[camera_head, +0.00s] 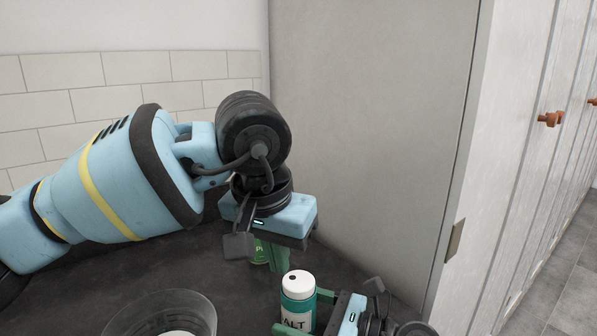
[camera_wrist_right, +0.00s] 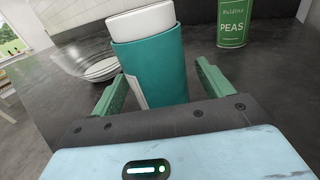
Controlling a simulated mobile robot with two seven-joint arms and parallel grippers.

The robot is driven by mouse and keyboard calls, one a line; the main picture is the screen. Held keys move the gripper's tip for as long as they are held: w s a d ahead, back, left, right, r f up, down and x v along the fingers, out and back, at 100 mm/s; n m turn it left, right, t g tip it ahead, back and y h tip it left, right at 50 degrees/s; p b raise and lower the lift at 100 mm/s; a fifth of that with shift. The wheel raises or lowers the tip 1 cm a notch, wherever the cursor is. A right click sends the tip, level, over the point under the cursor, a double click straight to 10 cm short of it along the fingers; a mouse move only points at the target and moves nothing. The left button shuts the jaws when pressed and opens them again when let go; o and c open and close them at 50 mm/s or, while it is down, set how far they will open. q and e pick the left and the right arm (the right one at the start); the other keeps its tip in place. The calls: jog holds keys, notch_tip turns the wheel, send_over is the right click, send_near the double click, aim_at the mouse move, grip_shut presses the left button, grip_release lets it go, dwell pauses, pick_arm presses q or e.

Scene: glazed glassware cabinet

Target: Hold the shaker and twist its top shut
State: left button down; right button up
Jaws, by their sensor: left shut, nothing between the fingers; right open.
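The shaker (camera_head: 298,297) is a teal cylinder with a white top and a label reading "ALT" in the head view.
A green can labelled PEAS (camera_wrist_right: 233,22) stands behind, partly hidden by my left gripper in the head view (camera_head: 258,252). A glass bowl (camera_head: 160,315) with something white inside is at the front left. A tall pale cabinet side (camera_head: 375,130) bounds the counter at right.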

jog(key=v, duration=1.1)
jog(key=shift+s+d, duration=0.1)
jog(key=shift+d, duration=0.15)
jog(key=shift+d, duration=0.1)
